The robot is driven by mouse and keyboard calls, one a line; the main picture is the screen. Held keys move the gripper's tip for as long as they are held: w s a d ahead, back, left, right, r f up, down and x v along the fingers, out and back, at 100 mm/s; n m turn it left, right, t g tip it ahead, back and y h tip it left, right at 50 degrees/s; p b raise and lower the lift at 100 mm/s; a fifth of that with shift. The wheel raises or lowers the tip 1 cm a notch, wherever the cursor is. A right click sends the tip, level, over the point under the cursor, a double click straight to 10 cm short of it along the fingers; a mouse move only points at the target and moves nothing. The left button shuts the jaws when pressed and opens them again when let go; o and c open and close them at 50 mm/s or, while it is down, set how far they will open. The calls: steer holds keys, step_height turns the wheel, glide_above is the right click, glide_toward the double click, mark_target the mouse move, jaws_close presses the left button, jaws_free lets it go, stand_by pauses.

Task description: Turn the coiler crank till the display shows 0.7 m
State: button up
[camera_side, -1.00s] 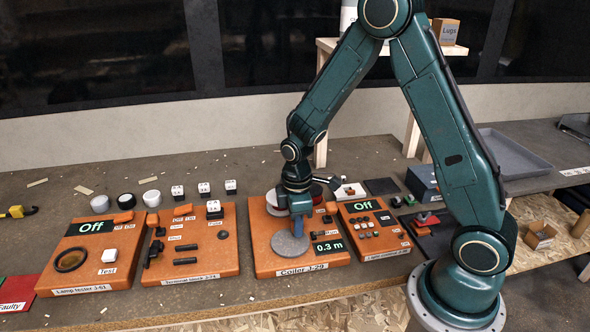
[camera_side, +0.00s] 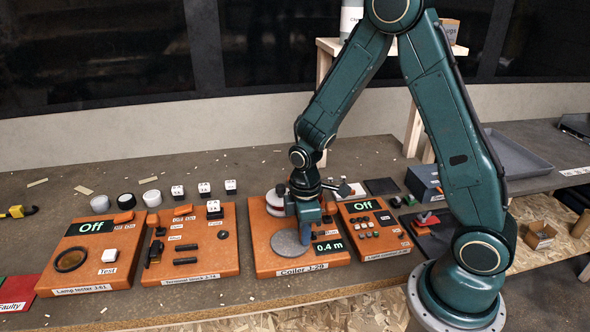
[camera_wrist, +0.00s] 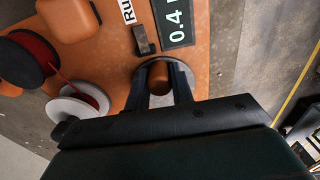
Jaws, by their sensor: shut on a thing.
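The orange coiler (camera_side: 270,262) stands at the middle of the bench, labelled Coiler. Its display (camera_side: 328,246) reads 0.4 m; the display (camera_wrist: 176,20) also shows in the wrist view. A round grey crank disc (camera_side: 288,244) lies at its front left. My gripper (camera_side: 304,236) reaches down at the right side of the disc. In the wrist view my gripper (camera_wrist: 160,92) is shut on the brown crank knob (camera_wrist: 158,76), a finger at each side. A dark red reel (camera_wrist: 26,60) and a pale reel (camera_wrist: 76,104) show at the left there.
A lamp tester (camera_side: 92,256) and a terminal block box (camera_side: 191,250) stand left of the coiler. Another orange box (camera_side: 374,232), its display reading Off, stands close on the right. The bench in front is a narrow bare strip.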

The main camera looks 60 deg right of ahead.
mark_target(291, 251)
steer(key=shift+s+a, duration=0.4)
steer(key=shift+a, duration=0.45)
steer(key=shift+a, duration=0.4)
steer(key=shift+w+a, duration=0.1)
steer(key=shift+a, duration=0.3)
steer(key=shift+w+a, duration=0.5)
steer(key=shift+a, duration=0.2)
